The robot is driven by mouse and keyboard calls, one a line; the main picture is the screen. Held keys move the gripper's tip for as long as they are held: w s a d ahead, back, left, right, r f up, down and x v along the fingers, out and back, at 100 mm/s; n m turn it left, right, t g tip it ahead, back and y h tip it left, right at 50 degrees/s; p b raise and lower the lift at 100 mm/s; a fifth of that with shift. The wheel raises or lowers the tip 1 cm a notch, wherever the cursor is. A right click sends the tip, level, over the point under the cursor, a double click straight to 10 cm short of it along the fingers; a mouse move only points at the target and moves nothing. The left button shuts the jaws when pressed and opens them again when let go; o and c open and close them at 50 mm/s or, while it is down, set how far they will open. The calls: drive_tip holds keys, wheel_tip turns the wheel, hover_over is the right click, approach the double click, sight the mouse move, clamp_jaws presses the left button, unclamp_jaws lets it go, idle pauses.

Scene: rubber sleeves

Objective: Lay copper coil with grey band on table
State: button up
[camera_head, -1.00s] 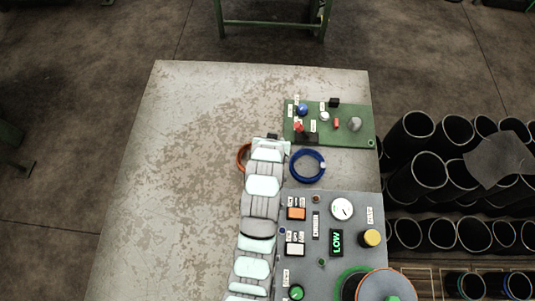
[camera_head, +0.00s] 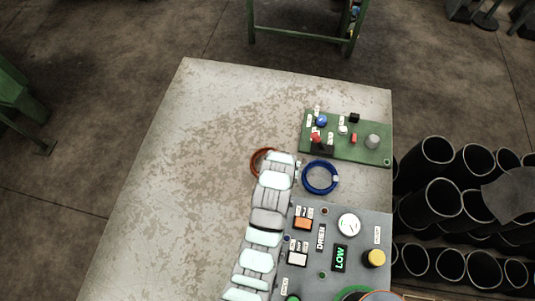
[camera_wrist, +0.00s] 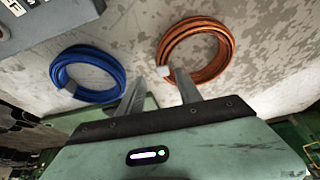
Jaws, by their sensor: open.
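The copper coil (camera_wrist: 203,37) lies flat on the worn table (camera_head: 190,150), and its grey band (camera_wrist: 165,71) is at its lower left edge in the wrist view. In the head view the copper coil (camera_head: 255,164) is partly hidden by my arm. My gripper (camera_wrist: 160,78) is open, with nothing between its fingers. The right fingertip is close to the coil's lower edge and the band; I cannot tell whether it touches. A blue coil (camera_wrist: 66,80) with a pale band lies to the left, and it also shows in the head view (camera_head: 306,184).
A green board (camera_head: 347,150) with knobs lies at the table's far right. A grey control panel (camera_head: 323,216) with a LOW display sits nearer. Black tubes (camera_head: 436,204) stand beyond the right edge. The table's left side is clear.

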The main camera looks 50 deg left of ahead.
drive_tip(key=shift+a+p+x, duration=0.15)
drive_tip(key=shift+p+x, duration=0.2)
drive_tip(key=shift+x, duration=0.9)
drive_tip(key=shift+a+p+x, duration=0.15)
drive_tip(key=shift+p+x, duration=0.2)
drive_tip(key=shift+x, duration=0.85)
drive_tip(key=shift+r, duration=0.1)
drive_tip(key=shift+c, duration=0.5)
clamp_jaws()
